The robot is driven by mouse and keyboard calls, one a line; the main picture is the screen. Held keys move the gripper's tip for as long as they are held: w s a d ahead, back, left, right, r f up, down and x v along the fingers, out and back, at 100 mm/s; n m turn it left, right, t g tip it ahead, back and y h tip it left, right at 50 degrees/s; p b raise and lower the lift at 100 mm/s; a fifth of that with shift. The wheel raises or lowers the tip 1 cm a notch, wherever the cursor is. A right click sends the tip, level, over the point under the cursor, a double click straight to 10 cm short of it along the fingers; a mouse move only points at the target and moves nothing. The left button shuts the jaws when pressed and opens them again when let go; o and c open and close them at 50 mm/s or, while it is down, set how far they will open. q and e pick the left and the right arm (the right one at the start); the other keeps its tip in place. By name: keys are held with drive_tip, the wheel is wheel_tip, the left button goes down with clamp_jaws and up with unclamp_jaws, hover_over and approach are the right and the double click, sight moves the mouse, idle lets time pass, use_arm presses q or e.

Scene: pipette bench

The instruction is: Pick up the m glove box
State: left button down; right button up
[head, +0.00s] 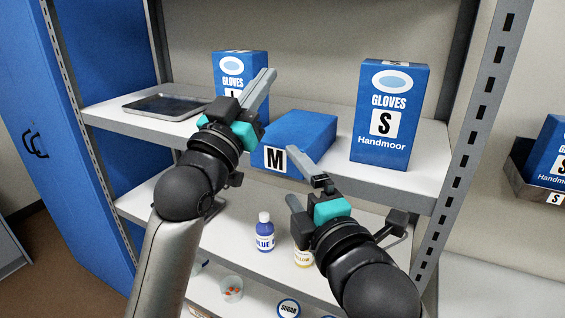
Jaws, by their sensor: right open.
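The M glove box (303,132) is blue and lies flat on the upper shelf, its white M label facing the front edge. Its left part is partly hidden by my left gripper. My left gripper (263,88) is above and left of the M box, in front of the L glove box; its fingers look close together, but I cannot tell their gap. My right gripper (294,178) is open and empty in front of the M box and below it in the picture, its fingers pointing toward the box. I cannot tell if either gripper touches it.
The S glove box (390,115) stands upright to the right. The L glove box (232,62) stands behind my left gripper. A blue-labelled bottle (264,235) and a partly hidden yellow-labelled bottle (302,256) stand below. A perforated post (478,120) bounds the right.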

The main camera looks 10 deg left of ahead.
sight(280, 160)
drive_tip(key=x, duration=0.8)
drive_tip(key=shift+w, duration=0.2)
drive_tip(key=shift+c, duration=0.2)
drive_tip(key=c, duration=1.5)
clamp_jaws()
use_arm(q)
drive_tip(key=shift+r, duration=0.6)
drive_tip(key=v, duration=1.2)
